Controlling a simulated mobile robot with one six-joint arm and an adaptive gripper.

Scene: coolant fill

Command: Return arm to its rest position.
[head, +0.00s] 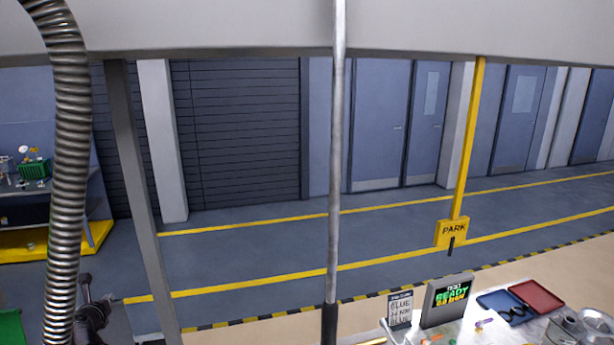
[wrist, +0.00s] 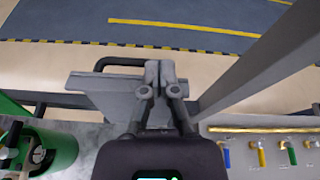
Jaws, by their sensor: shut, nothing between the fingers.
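My gripper (wrist: 160,72) shows in the wrist view with its two grey fingers together and nothing between them. It points out over a flat grey plate (wrist: 95,90) with a dark handle (wrist: 122,62) behind it. I cannot tell whether the fingertips touch the plate. In the head view a dark jointed piece at the lower left may be part of my arm; the gripper is not clearly visible there.
A green container (wrist: 62,150) stands left in the wrist view; coloured fittings (wrist: 262,155) and a brass rod (wrist: 260,129) lie right. A grey post (wrist: 255,65) rises close by. The head view shows a READY screen (head: 447,300), card (head: 400,311) and open red-and-blue case (head: 537,297).

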